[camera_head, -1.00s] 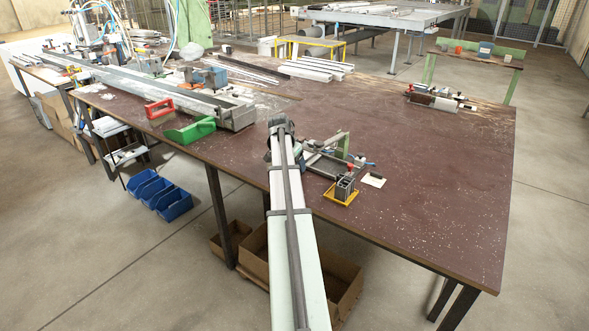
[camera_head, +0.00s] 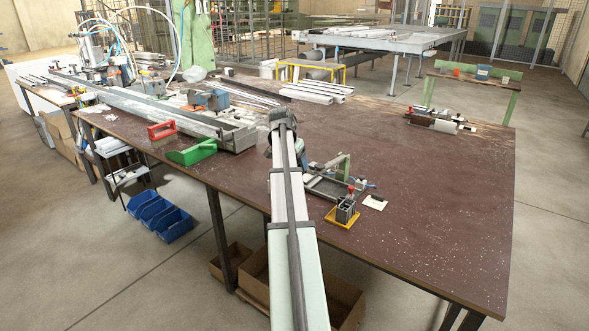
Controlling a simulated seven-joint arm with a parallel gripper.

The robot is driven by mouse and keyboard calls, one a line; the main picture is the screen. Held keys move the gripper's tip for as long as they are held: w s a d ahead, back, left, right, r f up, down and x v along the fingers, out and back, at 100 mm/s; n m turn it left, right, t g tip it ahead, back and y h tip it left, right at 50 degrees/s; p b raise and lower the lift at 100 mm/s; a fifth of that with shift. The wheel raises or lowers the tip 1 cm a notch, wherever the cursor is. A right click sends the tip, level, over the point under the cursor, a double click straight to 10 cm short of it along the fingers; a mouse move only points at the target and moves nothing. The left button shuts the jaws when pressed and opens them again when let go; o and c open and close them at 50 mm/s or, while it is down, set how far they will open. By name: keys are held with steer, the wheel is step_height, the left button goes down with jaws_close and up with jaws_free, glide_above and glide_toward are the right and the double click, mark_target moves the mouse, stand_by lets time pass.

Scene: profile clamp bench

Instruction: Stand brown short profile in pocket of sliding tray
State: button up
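A small dark brown piece (camera_head: 378,198), which looks like the brown short profile, lies at the edge of a white card on the table, right of the fixture. Next to it, a yellow tray (camera_head: 333,219) carries a grey upright block (camera_head: 346,209) with an open top, which looks like the pocket. A red-topped part stands at the block's back. My arm reaches up from the bottom of the picture, left of the tray. Its far end covers my gripper, so the fingers do not show. The piece on the card is apart from the arm.
A metal fixture (camera_head: 330,182) with an upright post stands just behind the tray, close to my arm. A green bin (camera_head: 192,152) and a red bin (camera_head: 161,131) are on the left by a long rail. The brown table's right half (camera_head: 440,190) is mostly clear.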

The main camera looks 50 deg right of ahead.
steer(key=w+d, duration=0.3)
steer(key=d, duration=0.8)
steer(key=shift+d+f, duration=0.1)
steer(key=shift+f, duration=3.7)
steer(key=o, duration=1.1)
steer(key=v, duration=1.4)
